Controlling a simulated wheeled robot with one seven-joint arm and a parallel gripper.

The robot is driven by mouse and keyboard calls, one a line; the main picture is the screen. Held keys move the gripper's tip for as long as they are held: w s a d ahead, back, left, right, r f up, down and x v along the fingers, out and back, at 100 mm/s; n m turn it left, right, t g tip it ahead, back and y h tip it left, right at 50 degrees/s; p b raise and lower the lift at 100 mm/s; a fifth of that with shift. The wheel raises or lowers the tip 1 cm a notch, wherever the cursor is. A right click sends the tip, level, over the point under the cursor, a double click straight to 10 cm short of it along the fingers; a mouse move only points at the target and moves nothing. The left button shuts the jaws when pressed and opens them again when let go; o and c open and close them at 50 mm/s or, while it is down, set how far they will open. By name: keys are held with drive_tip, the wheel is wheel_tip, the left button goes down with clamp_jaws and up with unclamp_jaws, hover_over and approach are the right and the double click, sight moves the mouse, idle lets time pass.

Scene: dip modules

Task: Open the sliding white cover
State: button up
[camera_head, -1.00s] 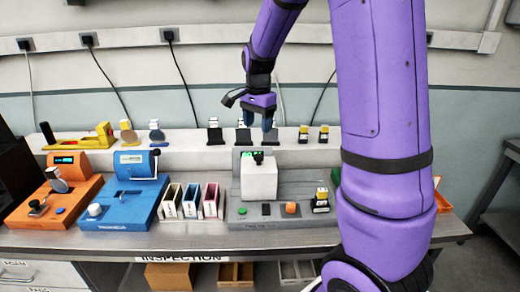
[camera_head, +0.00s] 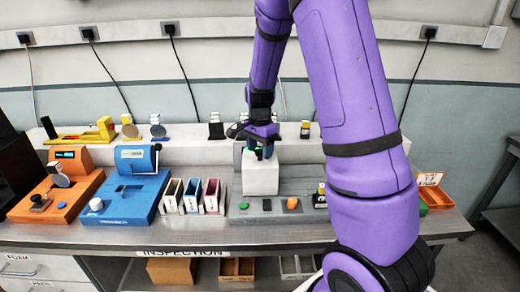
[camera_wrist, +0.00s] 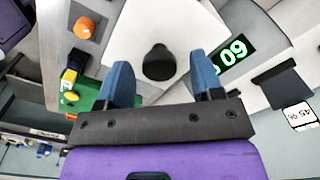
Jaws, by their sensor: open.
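My gripper (camera_wrist: 164,82) is open, with one blue finger on each side of the knob and gaps visible between knob and fingers. In the head view my gripper (camera_head: 262,150) is just over the cover's top and hides most of the knob. A green digital display (camera_wrist: 233,52) shows beside the cover in the wrist view.
An orange tray (camera_head: 435,197) sits at right.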

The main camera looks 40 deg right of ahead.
drive_tip(key=shift+f, duration=0.15)
drive_tip(key=shift+c, duration=0.3)
clamp_jaws()
drive_tip(key=s+d, duration=0.6)
drive_tip(key=d, duration=0.3)
drive_tip(key=shift+s+d, duration=0.3)
drive_tip(key=shift+d, duration=0.1)
drive_tip(key=shift+o, duration=0.3)
unclamp_jaws()
